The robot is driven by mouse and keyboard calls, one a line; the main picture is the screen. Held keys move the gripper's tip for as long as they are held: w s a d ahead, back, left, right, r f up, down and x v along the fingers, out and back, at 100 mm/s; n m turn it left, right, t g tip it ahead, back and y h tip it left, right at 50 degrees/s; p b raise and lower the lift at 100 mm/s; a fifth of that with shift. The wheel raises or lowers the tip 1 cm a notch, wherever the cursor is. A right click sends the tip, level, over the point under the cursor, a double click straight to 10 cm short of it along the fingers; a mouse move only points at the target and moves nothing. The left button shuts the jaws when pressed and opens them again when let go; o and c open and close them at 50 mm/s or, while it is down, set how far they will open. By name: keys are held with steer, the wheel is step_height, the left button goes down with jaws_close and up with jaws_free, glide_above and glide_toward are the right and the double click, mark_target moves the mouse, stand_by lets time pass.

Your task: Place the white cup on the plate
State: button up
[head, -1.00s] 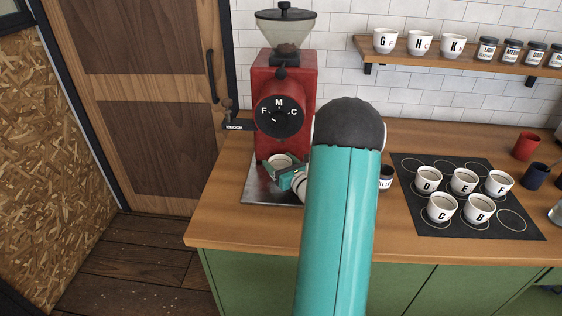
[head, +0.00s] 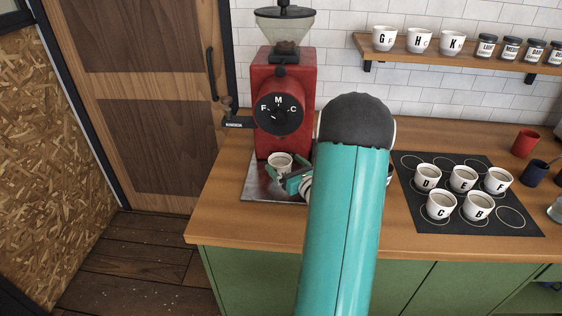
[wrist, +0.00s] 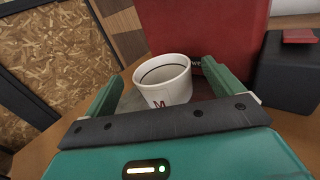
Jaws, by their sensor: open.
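The white cup (head: 280,162) stands upright on the metal plate (head: 256,189) at the foot of the red grinder. In the wrist view the cup (wrist: 165,80) has a dark ring inside its rim and a letter M on its side. My gripper (head: 293,181) is open just to the right of the cup and nearer the camera. In the wrist view its two green fingers (wrist: 160,84) are wide apart, left and right of the cup, with gaps on both sides. The cup's base is partly hidden in the head view.
The red grinder (head: 285,110) stands close behind the cup. A black mat (head: 424,224) with several lettered cups lies on the counter at right. A red cup (head: 525,144) and a dark blue cup (head: 536,173) stand beyond it. The counter's front left is clear.

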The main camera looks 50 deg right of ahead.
steer(key=v, duration=0.7)
steer(key=shift+s, duration=0.4)
steer(key=shift+s+a, duration=0.15)
steer(key=shift+s, duration=0.15)
